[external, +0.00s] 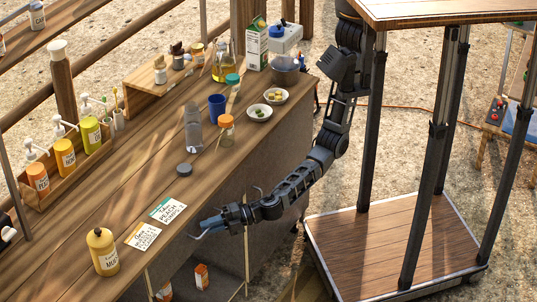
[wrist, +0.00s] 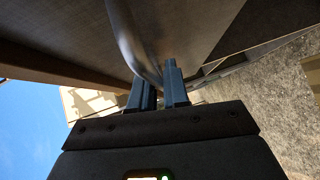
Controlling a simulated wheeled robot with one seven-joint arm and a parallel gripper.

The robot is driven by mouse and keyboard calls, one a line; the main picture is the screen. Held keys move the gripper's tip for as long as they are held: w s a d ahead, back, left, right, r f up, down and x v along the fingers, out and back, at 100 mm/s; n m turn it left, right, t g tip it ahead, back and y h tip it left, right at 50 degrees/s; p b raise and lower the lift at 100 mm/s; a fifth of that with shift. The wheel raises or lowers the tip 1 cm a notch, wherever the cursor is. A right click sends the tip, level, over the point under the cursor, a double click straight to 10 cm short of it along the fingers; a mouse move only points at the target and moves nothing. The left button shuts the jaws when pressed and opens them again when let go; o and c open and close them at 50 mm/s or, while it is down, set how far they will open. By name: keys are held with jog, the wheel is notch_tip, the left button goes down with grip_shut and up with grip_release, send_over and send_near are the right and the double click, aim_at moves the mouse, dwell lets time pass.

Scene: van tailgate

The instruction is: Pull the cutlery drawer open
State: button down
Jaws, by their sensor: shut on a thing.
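In the wrist view a curved grey metal handle (wrist: 138,45) runs down between the two fingers of my gripper (wrist: 158,90), which is shut on it. The grey-brown panel (wrist: 195,25) behind the handle appears to be the drawer front. In the external view my gripper (external: 212,223) is at the counter's front edge, and a pale curved end of the handle (external: 198,234) shows beside the fingers. The drawer's outline is hidden there by the counter top and my arm, and I cannot tell how far it is open.
The counter top (external: 165,205) holds a mustard bottle (external: 103,252), two cards (external: 143,236), a dark lid (external: 184,170), a clear bottle (external: 193,128) and a blue cup (external: 217,107).

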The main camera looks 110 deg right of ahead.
dwell(0.3)
jog(key=s+a+b, duration=0.7)
jog(key=s+a, duration=1.3)
jog(key=shift+s+a, duration=0.15)
jog(key=c, duration=1.3)
grip_release()
jog(key=shift+s+r, duration=0.15)
jog(key=shift+s, duration=1.15)
jog(key=shift+s+r, duration=0.2)
jog(key=shift+s, duration=1.05)
jog(key=shift+s+r, duration=0.15)
jog(key=shift+s, duration=1.15)
